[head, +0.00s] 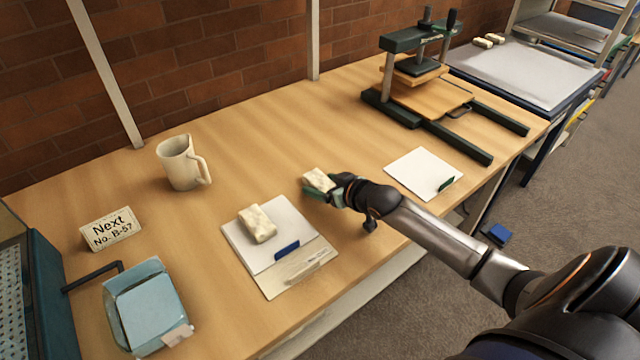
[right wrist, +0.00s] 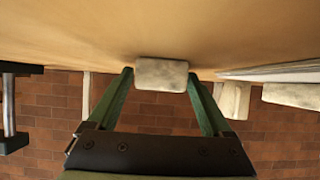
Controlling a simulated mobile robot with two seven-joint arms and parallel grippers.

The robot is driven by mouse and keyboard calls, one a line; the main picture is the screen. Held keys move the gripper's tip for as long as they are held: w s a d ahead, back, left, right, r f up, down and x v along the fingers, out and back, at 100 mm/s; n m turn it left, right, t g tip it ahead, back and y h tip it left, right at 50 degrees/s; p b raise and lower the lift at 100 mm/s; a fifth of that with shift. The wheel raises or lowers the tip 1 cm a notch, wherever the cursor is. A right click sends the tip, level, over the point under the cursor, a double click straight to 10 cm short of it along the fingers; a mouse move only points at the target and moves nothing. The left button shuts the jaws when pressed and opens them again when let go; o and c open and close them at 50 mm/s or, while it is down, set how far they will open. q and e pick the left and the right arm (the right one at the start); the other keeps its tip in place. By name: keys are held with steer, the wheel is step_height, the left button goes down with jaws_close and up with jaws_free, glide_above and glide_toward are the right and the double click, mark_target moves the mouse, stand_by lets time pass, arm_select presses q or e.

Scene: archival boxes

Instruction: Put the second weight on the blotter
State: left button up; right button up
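A pale, mottled block-shaped weight (head: 319,180) is between the green fingers of my right gripper (head: 320,188). In the right wrist view the weight (right wrist: 162,74) fills the gap between the fingertips, and the gripper looks shut on it. I cannot tell whether it touches the table. A white sheet that looks like the blotter (head: 290,222) lies to the left of the gripper, over a cream folder (head: 305,270) with a blue strip on it. A similar weight (head: 257,223) rests on the sheet's left part. My left gripper is not in view.
A cream jug (head: 180,165) stands behind. A "Next No. B-57" card (head: 110,230) and a blue box (head: 150,312) are at left. A white card (head: 423,172) and a press (head: 415,90) are at right. The table between jug and press is clear.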

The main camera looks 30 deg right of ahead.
jaws_close()
stand_by(0.5)
steer(key=shift+r, duration=0.1)
